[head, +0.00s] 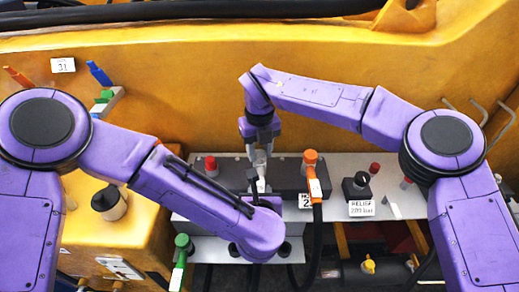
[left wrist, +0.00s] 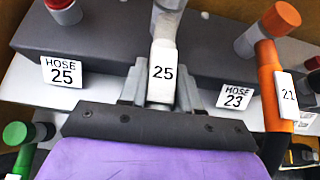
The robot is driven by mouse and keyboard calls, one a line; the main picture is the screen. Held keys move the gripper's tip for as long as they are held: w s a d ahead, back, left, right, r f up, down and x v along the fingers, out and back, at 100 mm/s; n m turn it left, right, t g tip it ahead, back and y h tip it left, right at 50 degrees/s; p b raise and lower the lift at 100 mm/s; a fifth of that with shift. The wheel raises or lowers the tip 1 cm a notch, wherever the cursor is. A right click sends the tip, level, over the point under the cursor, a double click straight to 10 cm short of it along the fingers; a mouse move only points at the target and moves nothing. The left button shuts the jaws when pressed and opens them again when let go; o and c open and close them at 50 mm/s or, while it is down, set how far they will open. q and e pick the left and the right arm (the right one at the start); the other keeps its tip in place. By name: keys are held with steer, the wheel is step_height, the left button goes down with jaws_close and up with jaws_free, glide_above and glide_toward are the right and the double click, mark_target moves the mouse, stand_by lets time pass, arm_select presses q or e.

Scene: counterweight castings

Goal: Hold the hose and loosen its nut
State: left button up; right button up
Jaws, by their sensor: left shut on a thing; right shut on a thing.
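The hose with the white "25" tag (left wrist: 162,73) stands in the middle of the left wrist view, below the dark block. My left gripper (left wrist: 160,95) is shut on this hose, with a grey finger on each side of the tag. In the head view my left forearm hides most of that gripper. My right gripper (head: 260,152) reaches down from above and is shut at the hose's upper end, where the nut sits. The nut is mostly hidden between its fingers, so I cannot tell how far it is turned.
Plates reading "HOSE 25" (left wrist: 62,72) and "HOSE 23" (left wrist: 236,96) flank the held hose. An orange hose end tagged 21 (left wrist: 270,75) stands close on the right. A red cap (head: 210,163), a green fitting (head: 182,242) and a black relief knob (head: 356,185) are nearby.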

mark_target(259, 153)
arm_select(q)
steer(key=shift+s+f, duration=0.1)
arm_select(e)
steer(key=n, duration=0.4)
steer(key=shift+r+n, duration=0.1)
steer(key=shift+n, duration=2.8)
steer(key=o, duration=1.1)
steer(key=shift+c, duration=0.2)
step_height(259, 153, up, 12)
